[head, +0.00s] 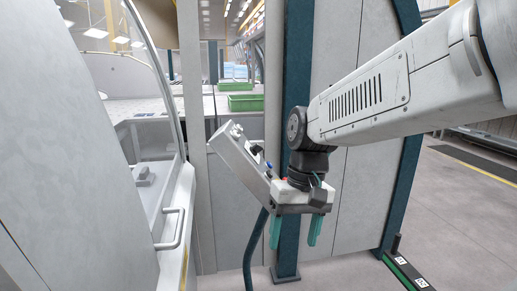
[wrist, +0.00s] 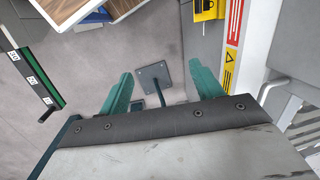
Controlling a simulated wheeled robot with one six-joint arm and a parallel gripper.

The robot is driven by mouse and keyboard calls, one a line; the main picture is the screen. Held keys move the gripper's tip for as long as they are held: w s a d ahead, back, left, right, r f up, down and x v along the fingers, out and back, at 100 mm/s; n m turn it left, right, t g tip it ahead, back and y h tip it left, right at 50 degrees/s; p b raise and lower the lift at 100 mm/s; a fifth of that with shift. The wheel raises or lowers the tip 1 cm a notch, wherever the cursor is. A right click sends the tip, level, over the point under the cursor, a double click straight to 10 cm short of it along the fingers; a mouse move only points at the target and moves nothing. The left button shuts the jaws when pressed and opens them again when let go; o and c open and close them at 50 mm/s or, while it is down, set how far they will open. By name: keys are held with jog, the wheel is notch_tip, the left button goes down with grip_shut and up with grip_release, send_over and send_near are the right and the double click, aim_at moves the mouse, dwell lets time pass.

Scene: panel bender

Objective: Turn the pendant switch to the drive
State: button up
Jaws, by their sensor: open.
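The pendant (head: 238,160) is a grey, tilted box in the middle of the head view, left of my gripper. Small controls line its upper edge, including a dark knob (head: 256,150). They are too small to tell which is the switch or how it is set. My gripper (head: 294,240) points down with teal fingers apart and nothing between them. Its body overlaps the pendant's lower right end in the head view; I cannot tell whether they touch. In the wrist view the open fingers (wrist: 160,88) frame a floor plate with a short post (wrist: 154,74). The pendant's controls do not show there.
A machine door with a window and handle (head: 172,228) stands close on the left. A dark teal column (head: 286,250) rises behind my gripper. Green bins (head: 245,102) lie further back. A yellow box (wrist: 208,10) and a warning strip (wrist: 232,45) show in the wrist view. Floor is clear at right.

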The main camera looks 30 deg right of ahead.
jog(key=w+d+m+t+y, duration=0.1)
jog(key=w+d+t+y, duration=0.35)
jog(key=w, duration=1.05)
jog(key=n+t+y, duration=0.2)
jog(key=n+t, duration=0.2)
jog(key=t, duration=0.4)
send_near(261, 147)
jog(key=w+a, duration=0.1)
jog(key=w, duration=0.1)
jog(key=shift+g, duration=0.25)
jog(key=x, duration=0.7)
jog(key=shift+a+f, duration=0.2)
jog(key=shift+f, duration=0.05)
jog(key=c, duration=1)
